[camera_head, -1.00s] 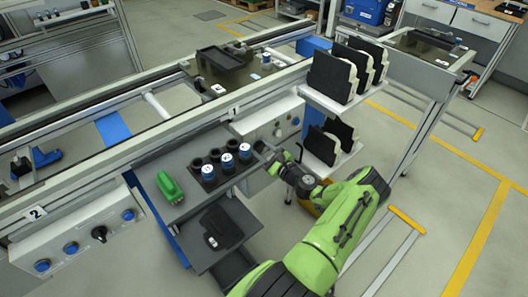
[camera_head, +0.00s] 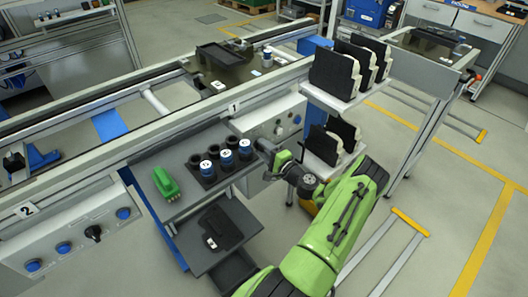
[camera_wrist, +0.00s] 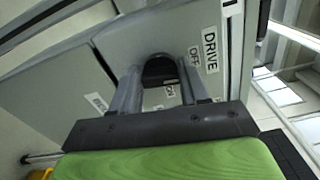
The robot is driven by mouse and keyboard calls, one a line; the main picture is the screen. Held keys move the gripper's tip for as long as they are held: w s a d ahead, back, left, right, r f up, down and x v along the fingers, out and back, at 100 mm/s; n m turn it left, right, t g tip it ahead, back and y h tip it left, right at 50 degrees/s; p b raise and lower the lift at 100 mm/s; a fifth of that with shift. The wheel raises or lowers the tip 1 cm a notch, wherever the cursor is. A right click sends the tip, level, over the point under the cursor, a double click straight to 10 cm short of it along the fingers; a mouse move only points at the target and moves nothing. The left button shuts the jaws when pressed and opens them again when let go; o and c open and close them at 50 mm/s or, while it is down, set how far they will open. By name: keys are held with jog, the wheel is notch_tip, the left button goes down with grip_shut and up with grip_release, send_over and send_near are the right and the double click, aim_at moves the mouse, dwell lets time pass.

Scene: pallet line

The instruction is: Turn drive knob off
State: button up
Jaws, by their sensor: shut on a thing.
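The drive knob (camera_wrist: 160,70) is a black rotary knob on a grey panel (camera_wrist: 65,75) in the wrist view. My gripper (camera_wrist: 161,88) has one finger on each side of it and is shut on it. The DRIVE label (camera_wrist: 211,50) and OFF label (camera_wrist: 195,58) are to the right of the knob, and the ON label (camera_wrist: 170,91) is just below it, between the fingers. I cannot tell the knob's pointer direction. In the head view my gripper (camera_head: 262,147) is at the station 1 front, and it hides the knob.
Black and white parts (camera_head: 335,72) stand on racks to the right. Another control panel (camera_head: 75,235) is at lower left. Floor at right is mostly open.

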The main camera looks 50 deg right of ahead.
jog(key=shift+f+n, duration=0.15)
jog(key=shift+n, duration=0.55)
jog(key=shift+b, duration=0.3)
jog(key=o, duration=1.1)
jog(key=shift+c, duration=0.2)
jog(key=shift+s, duration=0.15)
jog(key=p+v, duration=0.3)
jog(key=v, duration=1.2)
jog(key=shift+s, duration=0.3)
jog(key=shift+a, duration=0.1)
